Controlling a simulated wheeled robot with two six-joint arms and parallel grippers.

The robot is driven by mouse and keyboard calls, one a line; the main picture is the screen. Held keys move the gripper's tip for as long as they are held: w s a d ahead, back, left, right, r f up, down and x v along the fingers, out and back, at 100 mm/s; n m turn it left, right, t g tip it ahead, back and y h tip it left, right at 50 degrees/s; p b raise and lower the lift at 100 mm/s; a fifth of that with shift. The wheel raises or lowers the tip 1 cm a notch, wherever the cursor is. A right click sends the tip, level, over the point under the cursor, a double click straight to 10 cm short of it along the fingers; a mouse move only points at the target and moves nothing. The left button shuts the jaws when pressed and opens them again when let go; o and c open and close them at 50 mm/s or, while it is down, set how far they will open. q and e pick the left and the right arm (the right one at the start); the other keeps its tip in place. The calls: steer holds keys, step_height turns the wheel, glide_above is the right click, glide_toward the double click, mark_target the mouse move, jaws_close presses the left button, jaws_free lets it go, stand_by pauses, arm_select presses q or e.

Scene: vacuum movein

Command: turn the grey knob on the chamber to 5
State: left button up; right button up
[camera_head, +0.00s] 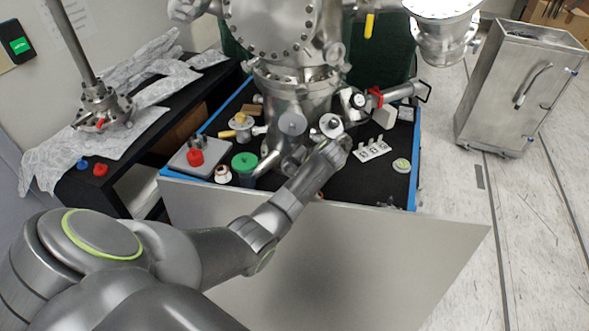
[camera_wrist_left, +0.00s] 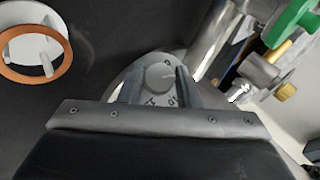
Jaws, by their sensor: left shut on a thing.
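The grey knob (camera_wrist_left: 160,77) shows in the left wrist view, on a round pale dial plate with dark number marks, a few partly covered by my gripper. My left gripper (camera_wrist_left: 157,86) has one finger on each side of the knob and is shut on it. In the head view my left arm reaches from the lower left to the steel chamber (camera_head: 290,85), with the left gripper (camera_head: 337,148) at its lower front. The knob cannot be made out there. Which number it points to is not clear. My right gripper is not in view.
A black bench with a blue edge (camera_head: 416,165) carries a green-capped part (camera_head: 245,162), a grey box with a red knob (camera_head: 195,157) and a white bracket (camera_head: 372,149). A pale panel (camera_head: 400,250) stands in front. A steel cabinet (camera_head: 520,90) stands right on open floor.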

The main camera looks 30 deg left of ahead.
arm_select(q)
steer(key=o, duration=1)
steer(key=shift+c, duration=0.2)
steer(key=b+v, duration=0.1)
steer(key=v, duration=1.6)
steer(key=shift+r, duration=0.3)
steer(key=shift+d+f, duration=0.1)
